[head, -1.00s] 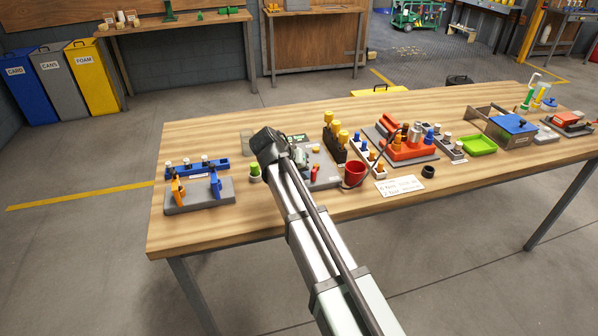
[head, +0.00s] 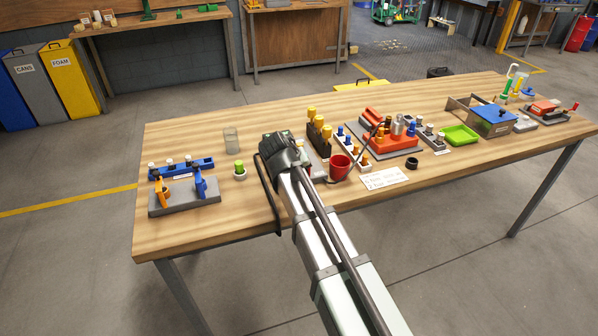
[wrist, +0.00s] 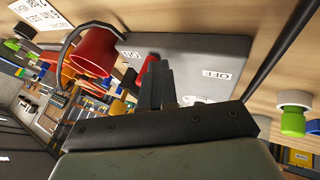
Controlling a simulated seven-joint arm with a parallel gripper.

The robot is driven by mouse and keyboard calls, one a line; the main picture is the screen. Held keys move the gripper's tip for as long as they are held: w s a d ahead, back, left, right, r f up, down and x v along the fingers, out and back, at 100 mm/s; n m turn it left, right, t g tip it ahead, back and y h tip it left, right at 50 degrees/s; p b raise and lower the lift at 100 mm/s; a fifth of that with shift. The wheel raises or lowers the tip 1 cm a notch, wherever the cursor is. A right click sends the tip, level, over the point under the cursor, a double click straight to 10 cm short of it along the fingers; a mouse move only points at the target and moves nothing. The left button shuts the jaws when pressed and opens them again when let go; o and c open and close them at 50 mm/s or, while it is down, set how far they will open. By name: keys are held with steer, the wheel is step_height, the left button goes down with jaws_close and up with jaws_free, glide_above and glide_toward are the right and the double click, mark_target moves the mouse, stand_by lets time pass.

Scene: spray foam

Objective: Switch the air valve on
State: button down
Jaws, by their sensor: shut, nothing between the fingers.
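The air valve shows in the wrist view as a grey plate (wrist: 190,50) with an ON label (wrist: 130,54) and an OFF label (wrist: 215,75). A red lever handle (wrist: 149,64) shows just behind my fingers, close to the ON label; its lower part is hidden. My gripper (wrist: 155,72) is shut and empty, over the plate and beside the handle. I cannot tell whether they touch. In the head view my gripper (head: 283,150) and arm cover most of the valve.
A red cup (head: 340,167) stands close to the right of my gripper. A green-topped piece (head: 239,169) and a blue-and-orange fixture (head: 185,190) are on the left. A dark rod or hose (wrist: 282,50) crosses near the plate. Bare tabletop (head: 235,215) lies at the front left.

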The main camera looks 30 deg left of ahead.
stand_by(0.3)
steer(key=shift+s+a, duration=0.25)
steer(key=shift+s, duration=0.2)
steer(key=s+a, duration=0.1)
steer(key=s+r, duration=0.1)
steer(key=s, duration=0.1)
steer(key=shift+a, duration=0.4)
steer(key=v, duration=0.9)
steer(key=shift+d, duration=0.3)
